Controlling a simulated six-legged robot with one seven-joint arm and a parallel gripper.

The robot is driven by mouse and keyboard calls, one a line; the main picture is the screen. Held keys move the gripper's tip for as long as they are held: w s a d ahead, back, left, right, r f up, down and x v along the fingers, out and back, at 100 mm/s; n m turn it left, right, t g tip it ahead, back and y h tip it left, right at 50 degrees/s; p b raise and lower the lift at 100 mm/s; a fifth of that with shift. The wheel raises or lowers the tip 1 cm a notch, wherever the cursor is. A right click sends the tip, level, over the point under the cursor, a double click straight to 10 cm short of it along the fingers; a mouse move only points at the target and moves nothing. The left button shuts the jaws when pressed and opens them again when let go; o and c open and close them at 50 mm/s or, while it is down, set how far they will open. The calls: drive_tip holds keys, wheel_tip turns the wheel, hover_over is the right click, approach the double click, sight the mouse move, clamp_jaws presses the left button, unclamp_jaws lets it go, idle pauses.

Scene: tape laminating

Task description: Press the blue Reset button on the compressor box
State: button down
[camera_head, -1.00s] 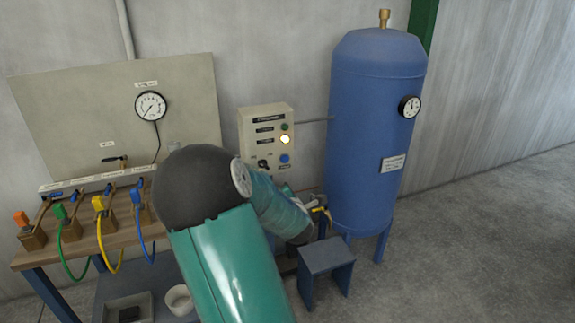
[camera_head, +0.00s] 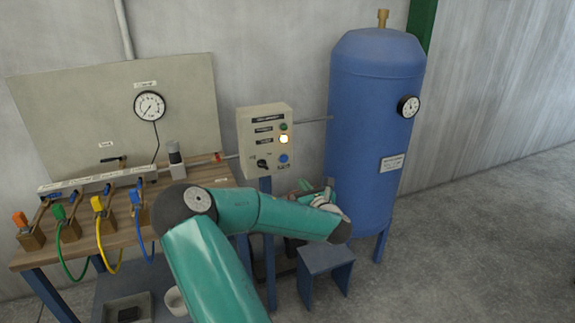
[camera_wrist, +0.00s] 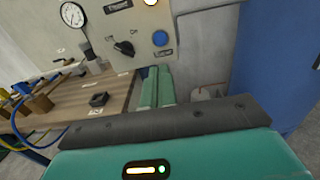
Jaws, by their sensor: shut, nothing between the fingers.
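The grey compressor box (camera_head: 248,150) is mounted between the bench and the blue tank. The blue Reset button (camera_head: 284,159) is at its lower right, below a lit yellow-white lamp (camera_head: 284,139). In the wrist view the blue button (camera_wrist: 160,38) is clear to see, to the right of a black rotary switch (camera_wrist: 124,48). My gripper's two teal fingers (camera_wrist: 158,73) are shut together, with nothing between them. They appear just below the button in that view; I see no contact. In the head view my gripper (camera_head: 318,192) is to the lower right of the box, partly hidden by my wrist.
The blue tank (camera_head: 375,130) stands close to the right of my gripper. A small blue stool (camera_head: 327,262) is below it. The wooden bench (camera_head: 105,235) with colored hoses is on the left. A pipe runs from the box to the tank.

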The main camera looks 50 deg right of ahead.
sight(284, 159)
drive_tip(key=x, duration=1.3)
drive_tip(key=shift+w+d, duration=0.15)
drive_tip(key=shift+w, duration=0.1)
drive_tip(key=shift+w, duration=0.1)
drive_tip(key=shift+w+d, duration=0.2)
drive_tip(key=shift+w, duration=0.1)
drive_tip(key=shift+w+d+r, duration=0.1)
drive_tip(key=shift+w+r, duration=0.2)
drive_tip(key=shift+w, duration=0.1)
drive_tip(key=shift+s+f, duration=0.1)
drive_tip(key=shift+f, duration=0.1)
